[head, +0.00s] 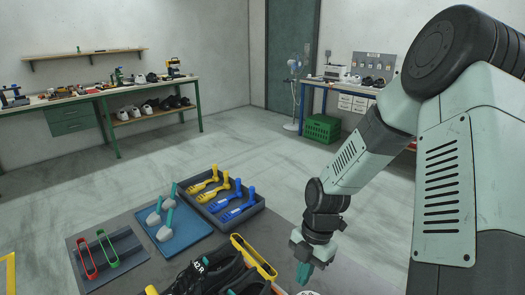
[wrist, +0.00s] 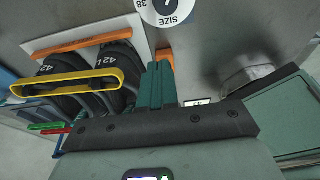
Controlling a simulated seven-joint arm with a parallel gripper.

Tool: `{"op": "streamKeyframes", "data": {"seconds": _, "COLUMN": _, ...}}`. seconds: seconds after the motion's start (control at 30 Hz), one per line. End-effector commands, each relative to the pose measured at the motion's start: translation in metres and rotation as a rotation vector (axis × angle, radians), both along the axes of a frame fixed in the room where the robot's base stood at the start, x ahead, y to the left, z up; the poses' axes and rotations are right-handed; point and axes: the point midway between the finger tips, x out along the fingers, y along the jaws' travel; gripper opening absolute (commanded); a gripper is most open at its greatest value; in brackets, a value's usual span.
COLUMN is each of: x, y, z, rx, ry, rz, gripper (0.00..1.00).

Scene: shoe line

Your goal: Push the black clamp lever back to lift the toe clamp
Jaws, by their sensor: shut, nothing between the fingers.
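My gripper (head: 304,273) hangs low over the front of the work table, at the lower right of the head view. Its teal fingers are together and empty, and they also show in the wrist view (wrist: 157,85). Black shoes (head: 205,272) marked 42 lie to its left, with a yellow loop-shaped frame (head: 254,257) beside them. In the wrist view the yellow loop (wrist: 72,82) crosses in front of the black shoes (wrist: 115,62), left of my fingers. I cannot pick out the black clamp lever or the toe clamp in either view.
A white round size label (wrist: 170,8) is beyond my fingertips. A blue mat (head: 168,238) with grey pieces and a dark tray (head: 252,209) with yellow and blue tools lie further back. Red and green loops (head: 107,250) lie at the left.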

Motion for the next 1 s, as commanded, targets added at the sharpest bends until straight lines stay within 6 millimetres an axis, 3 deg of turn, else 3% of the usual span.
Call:
{"op": "streamKeyframes", "data": {"seconds": 0.43, "x": 0.0, "y": 0.0, "z": 0.036, "rx": -0.001, "ry": -0.001, "rz": 0.001, "gripper": 0.0}}
{"op": "streamKeyframes", "data": {"seconds": 0.87, "x": 0.0, "y": 0.0, "z": 0.042, "rx": -0.002, "ry": 0.0, "rz": -0.001, "gripper": 0.0}}
{"op": "streamKeyframes", "data": {"seconds": 1.0, "x": -0.002, "y": -0.003, "z": 0.055, "rx": -0.05, "ry": -0.004, "rz": -0.073, "gripper": 0.0}}
